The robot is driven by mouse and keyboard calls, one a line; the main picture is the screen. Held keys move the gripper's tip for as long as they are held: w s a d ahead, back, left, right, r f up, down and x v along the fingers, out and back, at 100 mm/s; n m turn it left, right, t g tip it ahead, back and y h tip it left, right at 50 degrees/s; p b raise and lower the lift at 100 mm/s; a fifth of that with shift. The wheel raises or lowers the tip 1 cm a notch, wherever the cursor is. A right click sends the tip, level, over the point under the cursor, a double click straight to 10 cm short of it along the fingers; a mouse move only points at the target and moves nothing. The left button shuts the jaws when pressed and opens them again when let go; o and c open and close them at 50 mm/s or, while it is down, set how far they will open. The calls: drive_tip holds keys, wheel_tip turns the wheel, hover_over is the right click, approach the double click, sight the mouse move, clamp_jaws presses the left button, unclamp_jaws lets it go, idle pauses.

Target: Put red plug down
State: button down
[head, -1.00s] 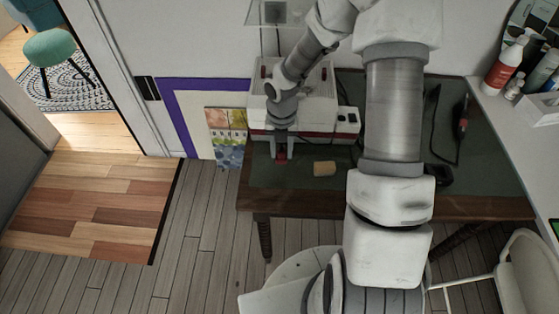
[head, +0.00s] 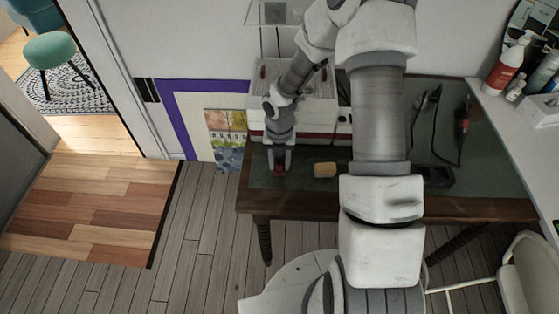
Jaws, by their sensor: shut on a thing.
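My gripper (head: 280,168) points down over the left front part of the dark tabletop (head: 290,190). It is shut on the red plug (head: 279,170), which shows as a small red patch between the fingertips. The plug is at or just above the table surface; I cannot tell whether it touches. The fingers hide part of it.
A tan sponge-like block (head: 325,169) lies just right of my gripper. A white and red box-shaped device (head: 310,112) stands behind it. Tools with dark cables (head: 435,115) lie at the table's right. The table's front edge is close to the gripper.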

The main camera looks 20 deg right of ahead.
sight(280, 162)
drive_tip(key=shift+f, duration=0.2)
drive_tip(key=shift+c, duration=2.3)
unclamp_jaws()
drive_tip(key=shift+r, duration=0.1)
wheel_tip(280, 162, up, 13)
drive_tip(key=p, duration=0.3)
drive_tip(key=shift+r, duration=0.1)
